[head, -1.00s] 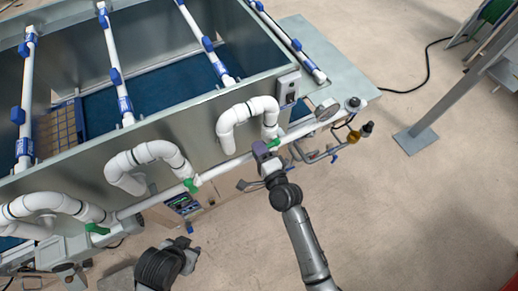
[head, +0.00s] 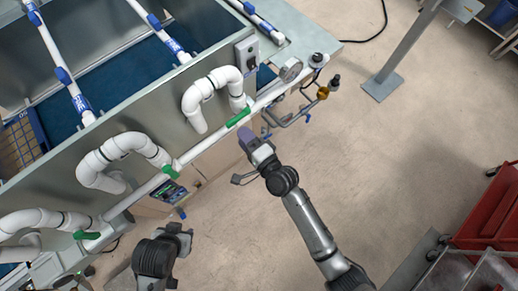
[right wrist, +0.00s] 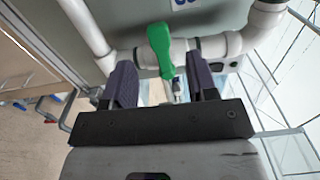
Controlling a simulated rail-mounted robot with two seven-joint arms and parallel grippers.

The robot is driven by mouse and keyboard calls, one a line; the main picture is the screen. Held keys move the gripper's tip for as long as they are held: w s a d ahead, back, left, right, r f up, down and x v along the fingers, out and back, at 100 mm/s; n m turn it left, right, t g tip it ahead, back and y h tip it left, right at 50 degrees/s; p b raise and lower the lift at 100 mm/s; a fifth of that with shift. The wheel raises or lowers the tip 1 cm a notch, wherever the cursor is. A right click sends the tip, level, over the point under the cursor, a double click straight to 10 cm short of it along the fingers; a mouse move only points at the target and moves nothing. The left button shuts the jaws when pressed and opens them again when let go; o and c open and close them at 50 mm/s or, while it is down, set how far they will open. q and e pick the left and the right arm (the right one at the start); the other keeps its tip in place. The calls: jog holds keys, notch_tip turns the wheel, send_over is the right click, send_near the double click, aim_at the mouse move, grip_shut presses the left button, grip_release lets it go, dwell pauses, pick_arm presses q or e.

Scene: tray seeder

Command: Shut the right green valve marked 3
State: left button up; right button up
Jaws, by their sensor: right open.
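The right green valve handle (head: 238,117) sits on the white pipe below the rightmost white pipe bend in the head view. There it looks lined up along the pipe; any number on it is too small to read. In the right wrist view a green handle (right wrist: 160,48) appears upright across the white pipe, just beyond the fingertips. My right gripper (head: 248,140) is just below and right of the handle, apart from it. Its two dark fingers (right wrist: 161,88) are spread with nothing between them. My left gripper (head: 183,238) is low in the head view; its jaws are unclear.
Two more green valves, the middle one (head: 171,172) and the left one (head: 87,235), sit along the same pipe. A red cart (head: 490,215) stands far right. Floor between is clear.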

jog(key=v, duration=0.7)
dwell(0.5)
